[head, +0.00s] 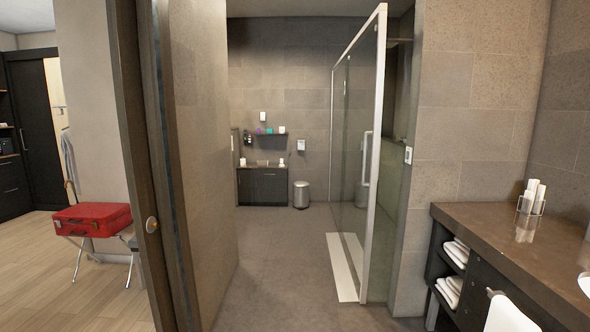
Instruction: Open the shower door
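The shower door (377,160) is a tall glass panel with a white frame, right of the middle in the head view. It is seen at a steep angle, close to edge-on. A pale vertical handle (367,158) sits on it at about mid-height. A grey-green glass panel (395,140) shows just right of the frame. I cannot tell how far the door stands open. Neither of my grippers shows in the head view.
A brown wall edge (150,150) stands on the left. A brown counter (480,230) with towels below is on the right. The tiled floor (280,270) between them is clear. A white strip (341,267) lies beside the door. A bin (301,194) stands at the back.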

